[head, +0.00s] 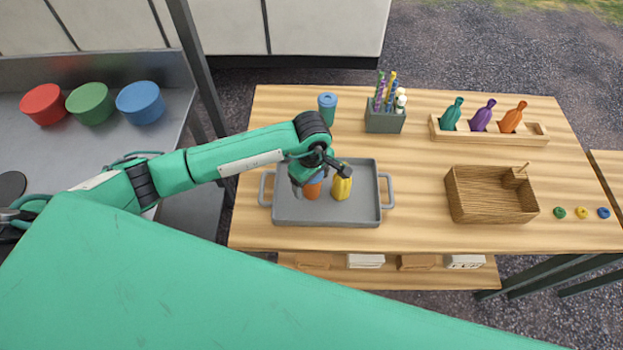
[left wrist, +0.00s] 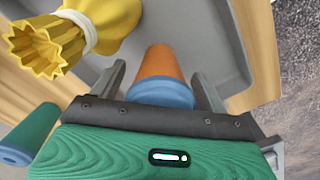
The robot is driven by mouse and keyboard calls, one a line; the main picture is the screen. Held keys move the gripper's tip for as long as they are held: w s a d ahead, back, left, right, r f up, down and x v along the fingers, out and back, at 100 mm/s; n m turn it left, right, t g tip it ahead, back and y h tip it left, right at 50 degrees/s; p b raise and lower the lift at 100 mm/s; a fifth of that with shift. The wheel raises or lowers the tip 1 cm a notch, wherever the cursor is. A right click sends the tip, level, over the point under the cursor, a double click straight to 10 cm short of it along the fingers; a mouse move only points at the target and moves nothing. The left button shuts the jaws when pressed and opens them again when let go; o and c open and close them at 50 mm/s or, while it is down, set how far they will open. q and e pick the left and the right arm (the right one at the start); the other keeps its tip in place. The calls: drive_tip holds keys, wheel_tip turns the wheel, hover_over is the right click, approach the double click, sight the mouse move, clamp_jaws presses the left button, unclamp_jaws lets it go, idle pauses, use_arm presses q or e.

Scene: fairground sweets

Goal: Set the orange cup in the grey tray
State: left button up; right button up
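The orange cup (head: 313,190) with a blue top appears to stand upright in the grey tray (head: 296,216), left of a yellow pouch (head: 342,188). In the left wrist view the orange cup (left wrist: 161,65) lies between the fingers of my left gripper (left wrist: 160,82), its blue top nearest the palm. The fingers look spread, with gaps beside the cup at their tips. In the head view my left gripper (head: 318,178) is above the tray, around the cup, and partly hides it. My right gripper is not in view.
The yellow pouch (left wrist: 68,35) is close beside the left gripper. A blue-topped cup (head: 327,107) and a pen box (head: 385,121) stand behind the tray. A bottle rack (head: 490,136) and a wooden box (head: 491,209) are to the right. The table between tray and box is clear.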

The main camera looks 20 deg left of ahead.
use_arm(q)
drive_tip(key=shift+r, duration=0.35)
wheel_tip(320, 180, up, 12)
drive_tip(key=b, duration=0.4)
drive_tip(key=shift+f, duration=0.15)
idle(0.3)
